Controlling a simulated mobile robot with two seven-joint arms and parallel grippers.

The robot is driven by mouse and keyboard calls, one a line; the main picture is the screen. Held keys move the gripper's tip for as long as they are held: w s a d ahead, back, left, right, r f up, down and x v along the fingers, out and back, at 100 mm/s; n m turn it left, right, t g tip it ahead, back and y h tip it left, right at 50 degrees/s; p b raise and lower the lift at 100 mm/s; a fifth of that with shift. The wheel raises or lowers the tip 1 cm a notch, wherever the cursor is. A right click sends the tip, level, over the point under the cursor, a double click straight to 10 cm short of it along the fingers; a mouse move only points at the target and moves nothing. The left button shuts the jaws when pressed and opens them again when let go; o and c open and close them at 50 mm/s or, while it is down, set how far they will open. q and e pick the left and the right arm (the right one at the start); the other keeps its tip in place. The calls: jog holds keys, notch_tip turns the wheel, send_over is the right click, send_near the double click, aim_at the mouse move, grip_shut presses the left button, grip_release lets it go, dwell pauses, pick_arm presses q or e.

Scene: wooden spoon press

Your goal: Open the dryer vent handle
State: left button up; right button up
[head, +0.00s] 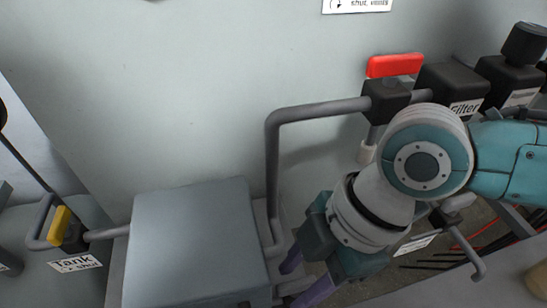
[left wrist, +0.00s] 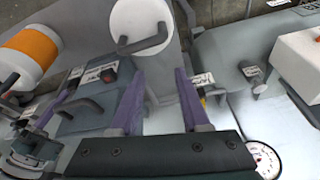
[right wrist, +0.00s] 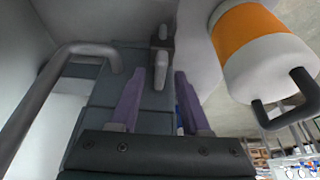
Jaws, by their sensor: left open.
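No label that I can read says dryer vent, so I cannot tell which handle it is. In the head view a red handle (head: 395,65) sits on a black valve on a grey pipe. A yellow handle (head: 60,228) is at the lower left, by a "Tank" label. My right gripper (head: 292,286) is at the lower middle, fingers apart; in the right wrist view (right wrist: 158,76) a grey lever-like part (right wrist: 161,70) shows between and beyond its fingertips, contact unclear. My left gripper (left wrist: 158,75) is open and empty, out of the head view.
A grey box (head: 190,245) stands beside my right gripper. A grey bent pipe (head: 272,170) rises just behind it. A black block labelled "Filter" (head: 450,85) is at the upper right. A white and orange cylinder (right wrist: 262,50) with a dark handle shows in the right wrist view.

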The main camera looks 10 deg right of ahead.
pick_arm(q)
jog(key=shift+d+r+p, duration=0.1)
jog(key=shift+r+p, duration=0.75)
jog(key=shift+r, duration=0.05)
pick_arm(e)
jog(key=v, duration=1)
